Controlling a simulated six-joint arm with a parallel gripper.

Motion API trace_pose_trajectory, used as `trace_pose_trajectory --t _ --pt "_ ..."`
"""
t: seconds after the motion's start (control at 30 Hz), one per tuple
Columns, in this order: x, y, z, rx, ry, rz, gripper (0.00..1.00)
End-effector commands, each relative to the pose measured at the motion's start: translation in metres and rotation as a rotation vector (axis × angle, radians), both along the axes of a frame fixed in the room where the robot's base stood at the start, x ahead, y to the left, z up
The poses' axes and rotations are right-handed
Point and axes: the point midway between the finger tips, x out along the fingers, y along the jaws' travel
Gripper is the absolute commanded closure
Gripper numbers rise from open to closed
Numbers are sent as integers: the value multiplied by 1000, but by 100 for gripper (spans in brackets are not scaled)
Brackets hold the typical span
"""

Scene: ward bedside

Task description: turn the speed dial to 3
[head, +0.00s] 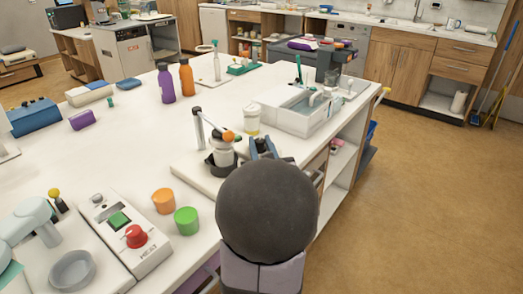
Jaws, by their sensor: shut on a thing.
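A white stirrer-like unit (188,172) stands near the bench's right edge. It has a dark round plate, a glass vessel (222,152) with an orange top, and an upright rod. My gripper (262,148) is at this unit's right side, with only blue-grey parts showing. My dark round arm joint covers most of it and the unit's front. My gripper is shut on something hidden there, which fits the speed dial. The dial and its marks cannot be seen, so its setting cannot be read.
A box with a red knob (136,236) and green button stands at the lower left, beside an orange cup (163,201) and a green cup (187,221). The floor at right is clear.

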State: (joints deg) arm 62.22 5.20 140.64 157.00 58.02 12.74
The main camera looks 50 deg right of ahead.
Motion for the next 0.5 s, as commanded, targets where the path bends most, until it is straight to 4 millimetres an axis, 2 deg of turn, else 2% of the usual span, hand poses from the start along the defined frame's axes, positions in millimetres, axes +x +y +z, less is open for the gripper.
trace_pose_trajectory --t 0.5 --pt "1 1 0 1 1 -36 97"
